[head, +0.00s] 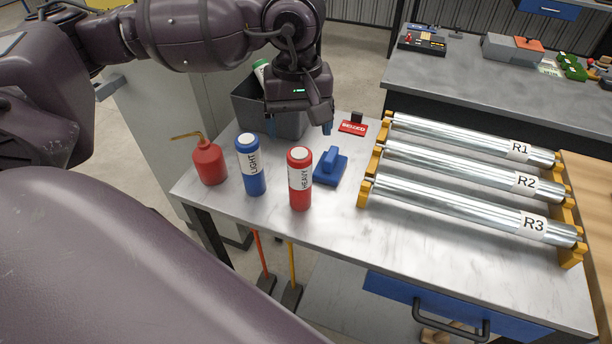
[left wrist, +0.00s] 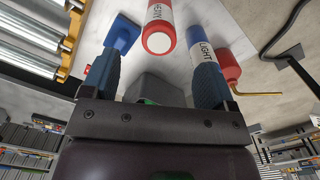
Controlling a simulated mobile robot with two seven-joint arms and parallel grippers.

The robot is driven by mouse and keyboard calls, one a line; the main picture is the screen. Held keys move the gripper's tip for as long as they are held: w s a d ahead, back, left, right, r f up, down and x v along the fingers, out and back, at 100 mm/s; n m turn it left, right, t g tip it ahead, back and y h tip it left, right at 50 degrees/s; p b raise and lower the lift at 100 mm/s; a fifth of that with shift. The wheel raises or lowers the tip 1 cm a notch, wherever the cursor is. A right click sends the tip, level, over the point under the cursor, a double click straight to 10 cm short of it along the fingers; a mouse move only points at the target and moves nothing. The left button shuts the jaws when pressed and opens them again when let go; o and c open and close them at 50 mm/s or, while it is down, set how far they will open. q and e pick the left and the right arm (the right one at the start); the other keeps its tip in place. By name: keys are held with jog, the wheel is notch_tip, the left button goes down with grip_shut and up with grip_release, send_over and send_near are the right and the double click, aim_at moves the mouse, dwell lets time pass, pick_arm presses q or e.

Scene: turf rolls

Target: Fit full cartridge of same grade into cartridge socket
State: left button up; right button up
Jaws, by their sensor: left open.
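A blue cartridge marked LIGHT (head: 254,180) and a red cartridge marked HEAVY (head: 300,198) stand upright on the grey bench. They also show in the left wrist view, HEAVY (left wrist: 160,22) ahead between the fingers and LIGHT (left wrist: 203,48) by the right finger. My left gripper (head: 299,128) is open and empty, pointing down behind the cartridges and in front of the dark bin. A green-and-white object (head: 261,70) shows partly in the bin, half hidden by my wrist. No cartridge socket can be made out for sure. My right gripper is out of view.
A red oil can (head: 209,163) stands left of LIGHT. A blue block with a raised part (head: 330,167) lies right of HEAVY. The dark bin (head: 243,108) stands behind, a red label (head: 353,128) to its right. Rollers R1 (head: 460,134), R2 and R3 fill the bench's right.

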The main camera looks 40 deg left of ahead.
aim_at(299, 154)
pick_arm(q)
jog(key=shift+w+a+f, duration=0.1)
jog(key=shift+a+f, duration=0.1)
jog(key=shift+a, duration=0.05)
notch_tip(299, 154, down, 5)
jog(key=shift+r, duration=0.1)
jog(key=shift+w+a+f, duration=0.1)
jog(key=shift+w+f, duration=0.05)
jog(key=shift+f, duration=1.2)
jog(key=shift+w+f, duration=0.15)
jog(key=shift+f, duration=1.2)
jog(key=shift+c, duration=0.4)
jog(key=c, duration=1.2)
